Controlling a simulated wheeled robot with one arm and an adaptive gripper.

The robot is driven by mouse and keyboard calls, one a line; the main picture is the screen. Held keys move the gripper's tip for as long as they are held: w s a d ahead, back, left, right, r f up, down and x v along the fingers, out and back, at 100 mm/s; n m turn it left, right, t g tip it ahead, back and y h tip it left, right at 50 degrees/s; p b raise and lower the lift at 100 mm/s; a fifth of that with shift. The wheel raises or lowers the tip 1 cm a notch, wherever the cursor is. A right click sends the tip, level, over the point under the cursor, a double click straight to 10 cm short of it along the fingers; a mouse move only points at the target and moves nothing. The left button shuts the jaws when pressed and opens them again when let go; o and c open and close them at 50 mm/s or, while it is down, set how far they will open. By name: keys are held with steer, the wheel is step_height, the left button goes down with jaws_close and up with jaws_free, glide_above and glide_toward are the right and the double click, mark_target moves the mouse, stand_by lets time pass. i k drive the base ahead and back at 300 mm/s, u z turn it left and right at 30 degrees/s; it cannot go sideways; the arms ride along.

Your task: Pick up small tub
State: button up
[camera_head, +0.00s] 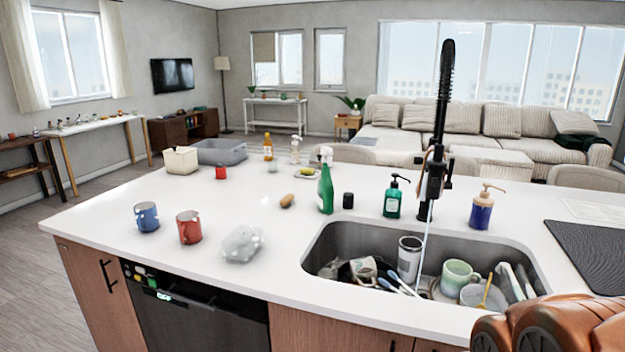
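No thing in view is plainly the small tub. A small red container (221,172) stands on the island's far left part. A small dark cylinder (348,200) stands right of a green spray bottle (326,190). A larger grey open bin (222,152) sits at the island's far left edge, next to a cream box (181,160). I cannot tell which of these, if any, is the tub. My gripper is not in view; an orange part of my arm fills the lower right corner.
The island's white counter (100,214) holds a blue mug (147,217), a red mug (189,227) and a clear crumpled bag (242,244). The sink (330,240) holds several dishes under a tall black faucet (437,130) with running water. Two pump bottles stand behind it.

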mark_target(240, 245)
steer(key=k, duration=0.65)
steer(key=u, duration=0.75)
steer(key=i, duration=0.75)
steer(key=u, duration=1.05)
steer(key=i, duration=1.25)
steer(key=z, duration=0.1)
